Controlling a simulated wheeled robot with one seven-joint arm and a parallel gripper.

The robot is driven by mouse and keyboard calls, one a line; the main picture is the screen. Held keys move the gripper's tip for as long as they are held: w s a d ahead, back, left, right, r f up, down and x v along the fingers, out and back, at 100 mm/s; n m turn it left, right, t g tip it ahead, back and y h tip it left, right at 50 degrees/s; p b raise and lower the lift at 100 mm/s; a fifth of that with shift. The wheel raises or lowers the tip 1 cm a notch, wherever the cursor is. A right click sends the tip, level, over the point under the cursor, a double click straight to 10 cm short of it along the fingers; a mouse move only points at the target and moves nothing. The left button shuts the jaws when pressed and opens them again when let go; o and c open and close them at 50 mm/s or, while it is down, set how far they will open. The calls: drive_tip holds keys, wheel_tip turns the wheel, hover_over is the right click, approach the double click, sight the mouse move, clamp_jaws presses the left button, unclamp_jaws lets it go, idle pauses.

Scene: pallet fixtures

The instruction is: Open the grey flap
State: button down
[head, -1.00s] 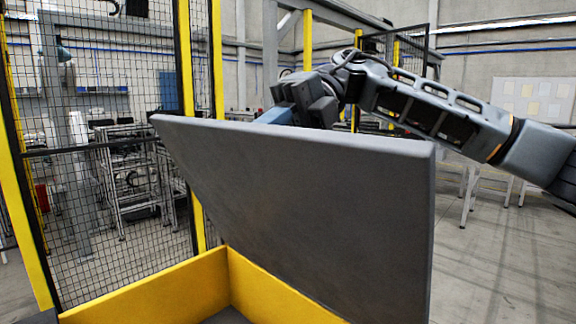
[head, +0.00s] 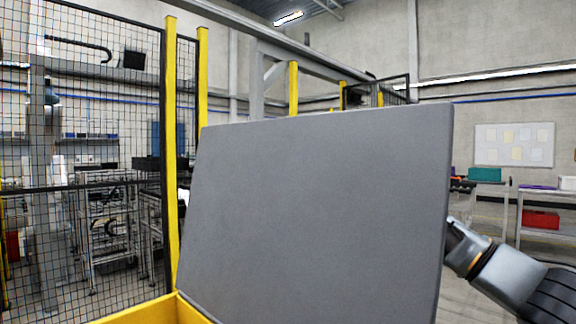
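The grey flap (head: 320,210) stands raised and steeply tilted in the head view, its broad face filling the middle of the picture. It rises from the yellow box (head: 150,312), whose rim shows at the bottom left. My arm shows only at the lower right, passing behind the flap's right edge. My gripper is hidden behind the flap, so I cannot see its fingers or whether it touches the flap.
A black mesh fence (head: 85,150) with yellow posts (head: 171,150) stands at the left. Work tables with a teal box (head: 485,174) and a red box (head: 541,219) stand at the back right. Open floor lies at the right.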

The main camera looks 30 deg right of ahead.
drive_tip(key=shift+w+d, duration=0.1)
drive_tip(key=shift+d, duration=0.05)
drive_tip(key=c, duration=1)
unclamp_jaws()
drive_tip(key=shift+f, duration=0.1)
drive_tip(key=b+v, duration=0.1)
drive_tip(key=v, duration=0.6)
drive_tip(key=shift+d+b, duration=0.3)
drive_tip(key=shift+d, duration=0.05)
drive_tip(key=shift+w+f, duration=0.1)
drive_tip(key=shift+w, duration=0.05)
